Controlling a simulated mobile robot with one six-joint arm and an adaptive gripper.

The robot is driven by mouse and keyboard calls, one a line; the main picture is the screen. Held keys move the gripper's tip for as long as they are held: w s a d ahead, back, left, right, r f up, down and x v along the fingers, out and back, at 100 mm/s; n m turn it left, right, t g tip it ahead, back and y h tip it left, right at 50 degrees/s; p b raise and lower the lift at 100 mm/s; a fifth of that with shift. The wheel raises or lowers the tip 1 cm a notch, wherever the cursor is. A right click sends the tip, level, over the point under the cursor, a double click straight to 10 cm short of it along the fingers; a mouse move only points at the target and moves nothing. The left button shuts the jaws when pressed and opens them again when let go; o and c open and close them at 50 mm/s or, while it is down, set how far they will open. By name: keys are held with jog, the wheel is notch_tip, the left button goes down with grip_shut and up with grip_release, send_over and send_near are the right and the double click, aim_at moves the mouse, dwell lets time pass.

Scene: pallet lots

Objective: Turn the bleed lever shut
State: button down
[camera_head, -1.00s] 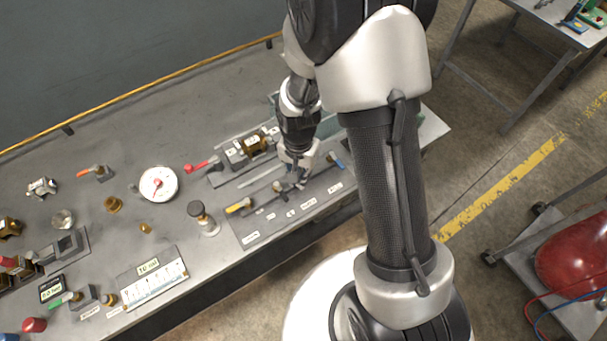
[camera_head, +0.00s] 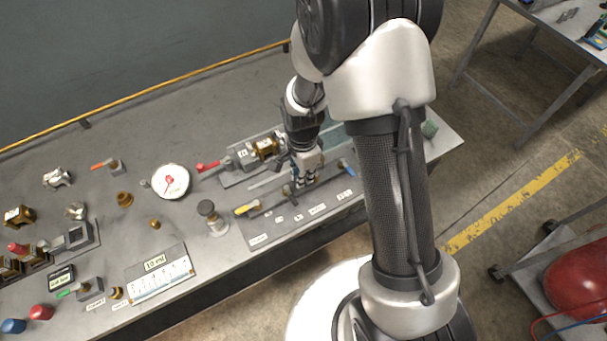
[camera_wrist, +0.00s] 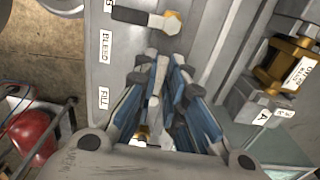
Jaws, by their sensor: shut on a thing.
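A neighbouring black-handled lever (camera_wrist: 145,19) with a brass hub sits just above the fingertips in the wrist view.
A yellow-handled lever (camera_head: 247,207) and a blue-handled lever (camera_head: 344,166) stand on either side of my gripper. Behind is a brass-bodied block (camera_head: 264,147) with a red lever (camera_head: 208,166). A white dial gauge (camera_head: 171,181) and black knob (camera_head: 207,208) are to the left.

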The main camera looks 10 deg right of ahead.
dwell(0.4)
jog(key=c, duration=1.7)
grip_release()
jog(key=shift+o, duration=0.2)
notch_tip(320, 180, up, 12)
jog(key=s+d+r+n+t, duration=0.25)
jog(key=s+r+n, duration=0.4)
jog(key=r, duration=0.55)
jog(key=s+d+r+n+t, duration=0.2)
jog(key=s+r+n, duration=0.3)
jog(key=s+n, duration=0.3)
jog(key=s+d, duration=0.1)
jog(key=s, duration=0.3)
jog(key=shift+s, duration=0.2)
